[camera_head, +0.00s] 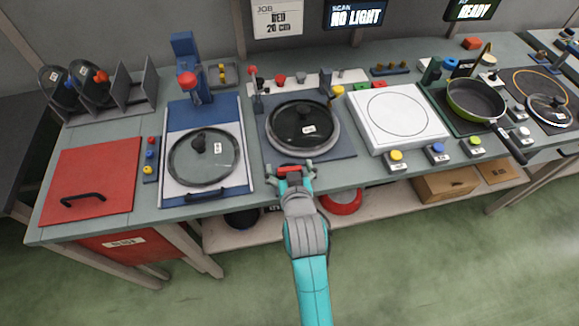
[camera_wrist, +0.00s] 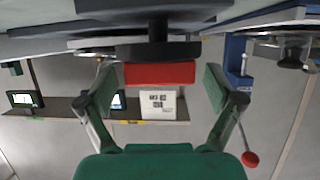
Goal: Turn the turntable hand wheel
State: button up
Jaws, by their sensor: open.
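The turntable (camera_head: 335,148) is a dark blue station holding a round grey ring and a dark lidded pan (camera_head: 300,122). At its front edge is a red block-shaped part (camera_head: 289,171), which seems to belong to the hand wheel. The wrist view shows this red part (camera_wrist: 160,73) below a dark round piece and post (camera_wrist: 157,48). My gripper (camera_head: 295,168) is open at the front edge of the table. In the wrist view, its fingers (camera_wrist: 160,80) stand on either side of the red part, with gaps showing. The rest of the wheel cannot be made out.
To the left are a blue station with a glass lid (camera_head: 204,157) and a red panel (camera_head: 92,180). To the right are a white square plate (camera_head: 394,116), several buttons and a green pan (camera_head: 476,99). The floor before the table is clear.

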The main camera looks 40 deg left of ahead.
jog(key=c, duration=1.2)
jog(key=shift+o, duration=0.2)
jog(key=shift+d+n+g+y, duration=0.1)
jog(key=shift+n+g+y, duration=0.5)
jog(key=shift+n+g, duration=0.1)
jog(key=shift+n+g+y, duration=0.5)
jog(key=shift+n+g, duration=0.3)
jog(key=o, duration=1.2)
jog(key=shift+c, duration=0.2)
